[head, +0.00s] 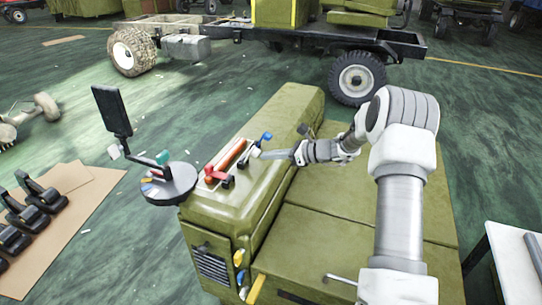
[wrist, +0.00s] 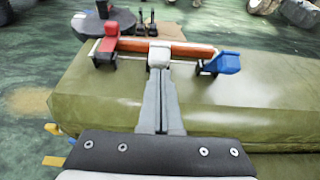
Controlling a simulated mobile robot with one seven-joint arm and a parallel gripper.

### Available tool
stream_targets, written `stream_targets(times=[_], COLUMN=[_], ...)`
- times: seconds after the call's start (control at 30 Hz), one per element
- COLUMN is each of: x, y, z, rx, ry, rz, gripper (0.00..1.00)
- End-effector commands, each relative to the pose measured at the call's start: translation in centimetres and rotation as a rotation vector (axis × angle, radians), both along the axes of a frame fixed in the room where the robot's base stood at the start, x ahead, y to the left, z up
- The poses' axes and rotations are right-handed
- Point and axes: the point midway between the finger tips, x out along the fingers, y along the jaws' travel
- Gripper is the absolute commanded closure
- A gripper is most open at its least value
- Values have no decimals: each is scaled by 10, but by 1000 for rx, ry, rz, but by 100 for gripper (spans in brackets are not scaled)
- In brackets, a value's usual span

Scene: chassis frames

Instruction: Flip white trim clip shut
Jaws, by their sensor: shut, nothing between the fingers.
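The white trim clip (wrist: 159,54) sits in the middle of an orange-red bar (wrist: 190,49) in the wrist view, between a red clip (wrist: 110,39) and a blue clip (wrist: 222,63). My gripper (wrist: 159,76) is shut and empty. Its fingertips are right at the near side of the white clip and seem to touch or nearly touch it. In the head view my gripper (head: 270,154) reaches from the right to the bar (head: 229,156) on the green hood. The fingertips partly hide the white clip, and I cannot tell whether its flap is fully closed.
The bar lies on a rounded olive hood (head: 275,120). A round dark tray (head: 168,186) with small parts and a dark upright panel (head: 112,110) stand to the left. Black parts lie on a brown floor sheet (head: 88,205). A white table (head: 510,262) is at right.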

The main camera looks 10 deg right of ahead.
Motion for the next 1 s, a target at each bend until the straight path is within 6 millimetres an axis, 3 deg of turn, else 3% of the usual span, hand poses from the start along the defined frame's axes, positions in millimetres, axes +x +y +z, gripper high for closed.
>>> stream_targets(times=[0.57, 1.0], x=[2, 10], y=[5, 15], z=[11, 37], rx=[-70, -234], ry=[45, 152], rz=[2, 5], gripper=[100, 100])
